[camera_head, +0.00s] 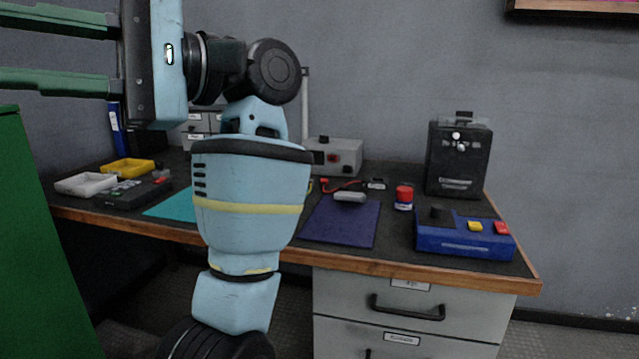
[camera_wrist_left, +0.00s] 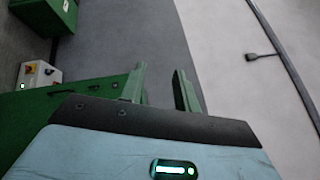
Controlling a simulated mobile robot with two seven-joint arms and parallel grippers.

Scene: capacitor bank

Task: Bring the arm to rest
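My left arm rises in front of the desk in the head view, light blue with dark joints and bent at the elbow. My left gripper (camera_head: 55,52) is raised at the upper left, with its green fingers pointing left and running out of the picture. The left wrist view shows the same gripper (camera_wrist_left: 160,82) with its two green fingers spread apart and nothing between them. It touches nothing that I can see. My right gripper is in neither view.
A desk (camera_head: 440,278) holds a blue box with buttons (camera_head: 465,238), a black case (camera_head: 458,160), a red-capped jar (camera_head: 404,197), a purple mat (camera_head: 342,222), and yellow (camera_head: 128,167) and white trays (camera_head: 86,184). A green cabinet (camera_head: 35,240) stands close at left.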

